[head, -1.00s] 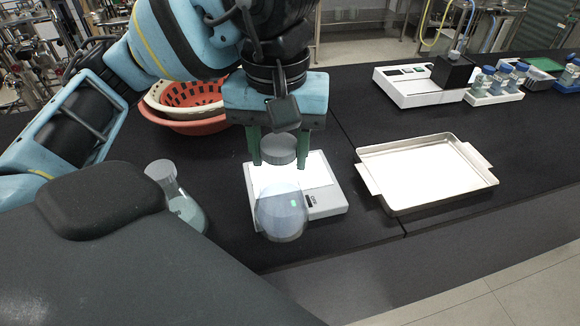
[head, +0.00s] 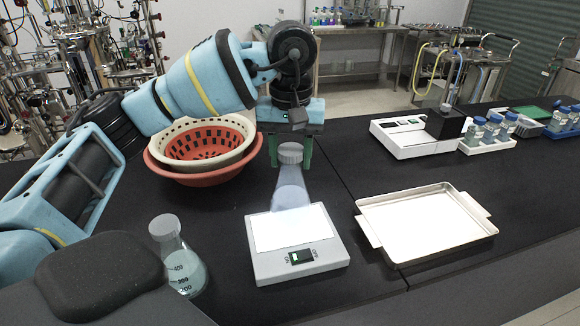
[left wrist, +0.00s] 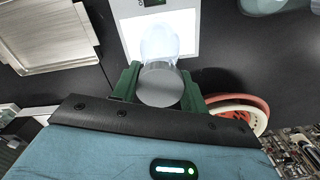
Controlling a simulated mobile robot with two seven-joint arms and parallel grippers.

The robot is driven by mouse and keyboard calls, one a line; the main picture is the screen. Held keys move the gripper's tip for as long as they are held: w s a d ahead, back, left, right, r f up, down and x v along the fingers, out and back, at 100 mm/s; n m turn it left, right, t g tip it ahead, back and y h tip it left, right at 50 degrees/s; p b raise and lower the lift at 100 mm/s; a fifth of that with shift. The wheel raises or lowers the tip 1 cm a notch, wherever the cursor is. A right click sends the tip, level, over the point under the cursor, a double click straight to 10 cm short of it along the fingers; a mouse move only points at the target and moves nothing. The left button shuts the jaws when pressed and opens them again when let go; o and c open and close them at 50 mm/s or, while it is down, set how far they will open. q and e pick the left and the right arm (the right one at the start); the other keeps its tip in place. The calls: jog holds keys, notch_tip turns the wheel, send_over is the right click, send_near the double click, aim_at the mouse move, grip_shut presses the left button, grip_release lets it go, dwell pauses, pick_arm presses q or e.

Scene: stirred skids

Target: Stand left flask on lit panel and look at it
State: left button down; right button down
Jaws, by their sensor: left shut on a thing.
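My left gripper (head: 290,160) is shut on a clear flask (head: 291,192) with a grey cap, gripping it near the cap. The flask looks upright, its base overlapping the far edge of the lit panel (head: 290,229). I cannot tell whether it touches the panel. The panel is a white box with a bright top and an on/off switch with a green light at its near side. In the left wrist view the flask's cap (left wrist: 160,86) sits between the green fingers, with the panel (left wrist: 128,28) behind. A second capped flask (head: 180,265) stands left of the panel. My right gripper is out of view.
A metal tray (head: 378,240) lies right of the panel. Nested red and cream baskets (head: 205,178) stand behind at the left. A white instrument (head: 400,148) and a rack of blue-capped bottles (head: 485,148) are at the back right. Black bench is clear between panel and tray.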

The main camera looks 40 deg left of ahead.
aim_at(291, 170)
pick_arm(q)
jog(key=shift+w+a, duration=0.1)
jog(key=shift+w, duration=0.1)
jog(key=shift+f+p, duration=0.3)
jog(key=shift+f, duration=1.45)
jog(key=shift+f, duration=0.2)
jog(key=c, duration=0.8)
grip_release()
jog(key=shift+o, duration=0.2)
